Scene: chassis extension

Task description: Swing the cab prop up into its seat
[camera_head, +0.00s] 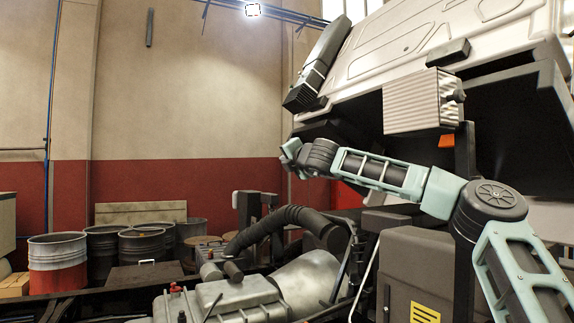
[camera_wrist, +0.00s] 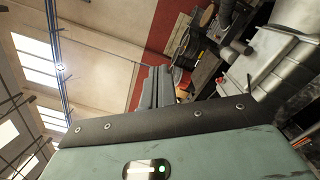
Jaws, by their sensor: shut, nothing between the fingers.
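The tilted white cab (camera_head: 440,40) fills the upper right of the head view, its dark underside facing down to the left. My gripper (camera_head: 288,151) is shut and empty, at the end of my arm reaching left below the cab's lower front edge. In the wrist view its grey fingers (camera_wrist: 157,88) show together beyond the teal housing. I cannot pick out the cab prop for certain. A dark upright post (camera_head: 465,165) stands under the cab behind my arm, partly hidden, and may belong to it. My gripper is well to the left of that post, apart from it.
Below my gripper lie the engine (camera_head: 240,300) and a thick black ribbed hose (camera_head: 275,225). A grey box (camera_head: 420,265) with a yellow label stands under my arm. Drums (camera_head: 58,265) stand along the red and beige wall at left. The air left of my gripper looks clear.

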